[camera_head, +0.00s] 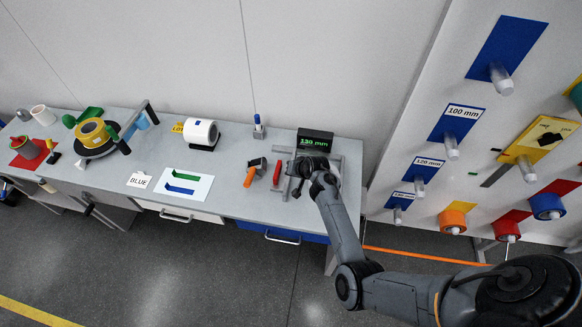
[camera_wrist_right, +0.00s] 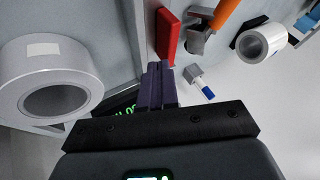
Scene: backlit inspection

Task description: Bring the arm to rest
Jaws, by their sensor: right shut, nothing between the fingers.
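My right arm (camera_head: 343,225) reaches in from the lower right of the head view, with its hand over the right end of the bench, near the black display. In the right wrist view my right gripper (camera_wrist_right: 157,72) has its two dark fingers together with nothing between them. My left gripper is in neither view.
A pegboard panel (camera_head: 480,185) with labels and coloured rolls stands at right.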

